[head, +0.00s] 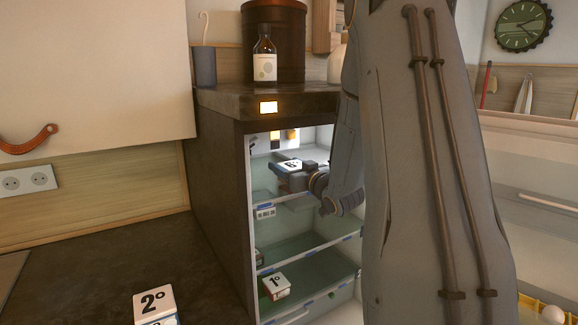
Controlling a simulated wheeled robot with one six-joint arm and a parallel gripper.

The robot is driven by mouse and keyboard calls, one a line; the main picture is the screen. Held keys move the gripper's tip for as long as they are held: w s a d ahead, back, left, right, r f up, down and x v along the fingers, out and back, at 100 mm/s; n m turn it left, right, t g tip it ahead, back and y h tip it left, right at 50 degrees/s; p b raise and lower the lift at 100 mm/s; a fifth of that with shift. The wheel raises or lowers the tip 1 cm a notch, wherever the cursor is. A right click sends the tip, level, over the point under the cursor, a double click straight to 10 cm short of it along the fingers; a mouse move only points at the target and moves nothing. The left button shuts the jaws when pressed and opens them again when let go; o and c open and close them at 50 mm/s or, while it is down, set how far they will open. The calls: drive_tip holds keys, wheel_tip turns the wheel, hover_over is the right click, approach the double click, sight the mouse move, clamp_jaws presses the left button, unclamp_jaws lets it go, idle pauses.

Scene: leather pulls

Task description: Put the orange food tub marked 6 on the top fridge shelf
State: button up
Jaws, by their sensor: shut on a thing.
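My gripper (298,172) reaches from the right into the open, lit fridge (215,185), in its upper part. It is shut on the tub marked 6 (291,163). Only the tub's white top with a black 6 shows clearly; its sides are mostly hidden by the gripper, so I cannot make out orange. The top fridge shelf (275,200), a clear pane with a blue-marked front edge, lies below the tub. The tub appears to be above this shelf; I cannot tell whether it touches it.
A tub marked 1 (276,287) sits on a lower shelf (335,268). A brown bottle (264,58) and a dark canister (290,35) stand atop the fridge housing. My arm hides the fridge's right side.

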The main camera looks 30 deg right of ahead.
drive_tip(key=shift+f, duration=0.25)
drive_tip(key=shift+f, duration=0.1)
drive_tip(key=o, duration=1.2)
drive_tip(key=shift+c, duration=0.2)
drive_tip(key=s+b, duration=0.2)
drive_tip(key=s, duration=1)
drive_tip(key=shift+d+b, duration=0.15)
drive_tip(key=shift+b, duration=0.25)
drive_tip(key=shift+s, duration=0.1)
